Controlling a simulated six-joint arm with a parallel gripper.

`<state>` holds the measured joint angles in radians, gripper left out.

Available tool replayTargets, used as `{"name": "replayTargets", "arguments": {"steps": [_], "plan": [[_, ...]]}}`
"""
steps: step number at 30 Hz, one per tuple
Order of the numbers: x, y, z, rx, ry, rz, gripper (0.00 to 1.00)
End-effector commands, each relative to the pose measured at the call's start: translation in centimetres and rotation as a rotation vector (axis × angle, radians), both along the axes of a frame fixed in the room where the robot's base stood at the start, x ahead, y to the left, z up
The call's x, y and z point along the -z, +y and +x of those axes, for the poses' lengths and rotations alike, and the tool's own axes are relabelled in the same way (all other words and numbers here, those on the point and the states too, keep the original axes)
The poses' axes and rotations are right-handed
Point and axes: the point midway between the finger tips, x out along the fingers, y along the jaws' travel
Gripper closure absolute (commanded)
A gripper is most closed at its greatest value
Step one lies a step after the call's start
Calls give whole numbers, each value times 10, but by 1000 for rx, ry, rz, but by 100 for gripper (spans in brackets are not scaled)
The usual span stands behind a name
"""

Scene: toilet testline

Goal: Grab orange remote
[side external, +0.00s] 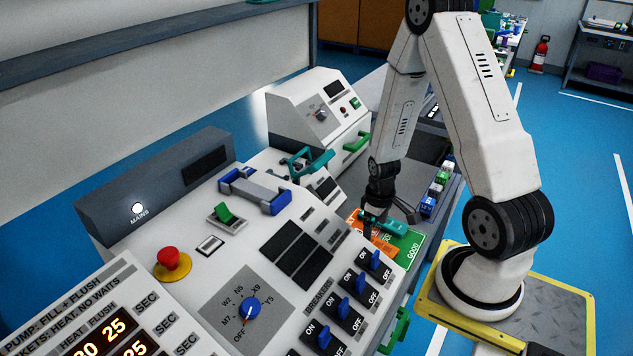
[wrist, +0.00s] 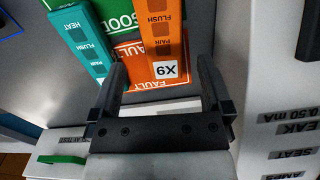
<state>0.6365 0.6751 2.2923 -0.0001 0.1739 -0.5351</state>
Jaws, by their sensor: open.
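The orange remote (wrist: 160,28) lies lengthwise in the wrist view, with a white "X9" label at its near end. My gripper (wrist: 163,70) is open, with one finger on each side of the remote's near end and nothing visibly clamped. A teal remote (wrist: 84,40) lies to the left of the orange one, outside the left finger. In the side external view my gripper (side external: 390,208) is low over the bench, beside the teal remote (side external: 374,226). The orange remote (side external: 378,246) is partly hidden there. I cannot tell whether the fingers touch it.
The remotes lie over an orange FAULT area (wrist: 128,56) and a green GOOD area (side external: 408,248). A console with blue breaker switches (side external: 345,306) stands close by. A second console with a green handle (side external: 356,141) is behind. Small coloured blocks (side external: 428,206) line the bench edge.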

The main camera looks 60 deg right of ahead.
Motion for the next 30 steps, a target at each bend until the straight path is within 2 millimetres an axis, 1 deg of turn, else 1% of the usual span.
{"name": "replayTargets", "arguments": {"steps": [8, 18, 21, 25, 30], "plan": [[11, 1, 0, 0, 2, 1, 0], [41, 3, 2, 0, 2, 1, 0], [47, 2, 2, 0, 2, 1, 0], [51, 2, 2, 0, 1, 0, 0], [52, 2, 2, 0, 0, 0, 0]]}}
